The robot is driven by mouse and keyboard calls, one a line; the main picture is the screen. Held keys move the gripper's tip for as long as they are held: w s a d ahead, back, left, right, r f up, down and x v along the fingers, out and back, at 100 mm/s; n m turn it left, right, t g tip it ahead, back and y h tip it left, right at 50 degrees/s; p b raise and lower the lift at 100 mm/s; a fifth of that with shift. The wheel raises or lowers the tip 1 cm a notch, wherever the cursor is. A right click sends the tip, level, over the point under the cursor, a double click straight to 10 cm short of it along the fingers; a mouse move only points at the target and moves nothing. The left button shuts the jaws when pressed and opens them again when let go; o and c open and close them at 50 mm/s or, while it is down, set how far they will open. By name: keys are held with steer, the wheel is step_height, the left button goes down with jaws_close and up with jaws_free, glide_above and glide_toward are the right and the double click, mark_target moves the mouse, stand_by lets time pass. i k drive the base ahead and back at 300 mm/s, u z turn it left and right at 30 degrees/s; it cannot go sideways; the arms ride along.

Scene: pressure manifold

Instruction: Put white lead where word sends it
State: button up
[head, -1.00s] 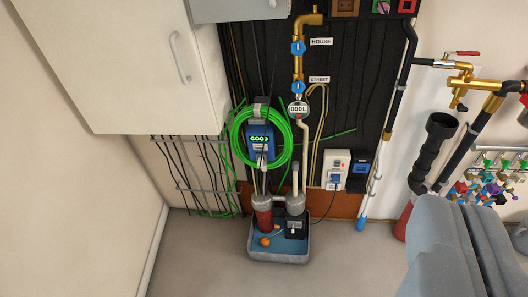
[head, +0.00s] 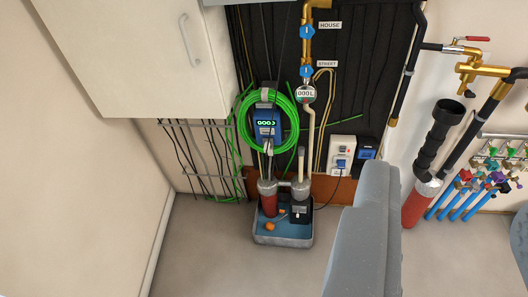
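I cannot make out a lead that is clearly white. A blue unit (head: 267,125) on the black board has a green-lit display that seems to read GOOD, with leads hanging below it. A blue plug (head: 342,164) sits in a white socket box (head: 341,152) to the right, and a dark cable runs from there toward the sump tray. The words HOUSE (head: 330,25) and STREET (head: 324,63) label the brass pipe.
A grey tray (head: 283,240) with a pump and red cylinder stands on the floor. A green hose coil (head: 246,128) surrounds the blue unit. A white cabinet (head: 120,60) hangs left. Several coloured valves (head: 490,178) and a black funnel pipe (head: 437,135) are right. The floor in front is clear.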

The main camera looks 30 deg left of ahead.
mark_target(266, 143)
steer(key=k, duration=0.4)
steer(key=u, duration=1.85)
steer(key=i, duration=1.75)
steer(key=z, duration=1.9)
